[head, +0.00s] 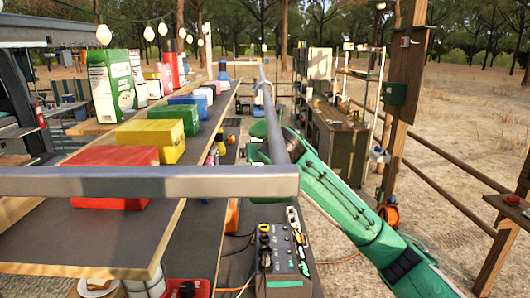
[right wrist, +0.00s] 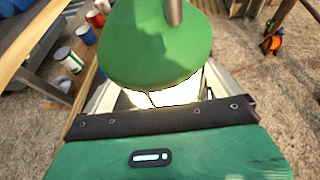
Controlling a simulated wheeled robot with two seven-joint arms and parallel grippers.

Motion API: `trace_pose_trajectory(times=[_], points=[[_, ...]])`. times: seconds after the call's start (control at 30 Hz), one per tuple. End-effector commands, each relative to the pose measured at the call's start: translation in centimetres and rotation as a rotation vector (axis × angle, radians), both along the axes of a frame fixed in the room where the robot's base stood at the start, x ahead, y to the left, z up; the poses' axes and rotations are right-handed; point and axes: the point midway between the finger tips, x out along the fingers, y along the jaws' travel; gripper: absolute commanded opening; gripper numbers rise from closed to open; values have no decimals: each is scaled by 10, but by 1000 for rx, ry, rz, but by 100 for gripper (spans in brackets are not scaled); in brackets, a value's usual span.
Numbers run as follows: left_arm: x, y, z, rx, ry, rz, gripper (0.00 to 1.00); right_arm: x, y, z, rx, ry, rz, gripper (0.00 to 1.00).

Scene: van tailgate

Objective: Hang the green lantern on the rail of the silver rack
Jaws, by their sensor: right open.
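The green lantern has a domed green cap (right wrist: 155,45) and a glowing white body, seen close up in the right wrist view. A grey metal rod (right wrist: 174,10) shows at the top of the cap; I cannot tell whether it is part of the rail. My right gripper (right wrist: 160,92) is open, with its pale fingers on both sides of the lantern's body. In the head view, the silver rack's rail (head: 150,182) crosses the front, and another bar (head: 268,110) runs away from its right end. My right arm reaches up beside that bar, which partly hides the gripper and lantern. My left gripper is out of view.
A shelf left of the bar holds a red box (head: 110,158), a yellow box (head: 153,140), a green box (head: 174,113) and other goods. A power unit (head: 282,250) stands below the rail. A wooden post (head: 405,95) and fence stand at right.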

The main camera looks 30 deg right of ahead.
Motion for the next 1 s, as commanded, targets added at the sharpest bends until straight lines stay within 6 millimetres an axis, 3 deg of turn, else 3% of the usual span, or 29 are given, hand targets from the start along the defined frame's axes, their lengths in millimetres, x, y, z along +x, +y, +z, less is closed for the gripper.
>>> trace_pose_trajectory(times=[0.23, 0.5, 0.7, 1.0], points=[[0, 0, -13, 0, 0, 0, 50, -19, 6, 6, -3, -5, 0, 95], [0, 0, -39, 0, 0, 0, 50, -74, 22, 31, -2, -11, 1, 95], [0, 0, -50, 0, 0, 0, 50, -104, 32, 45, -1, -8, 1, 95], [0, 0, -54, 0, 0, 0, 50, -122, 37, 54, 0, -5, 1, 95]])
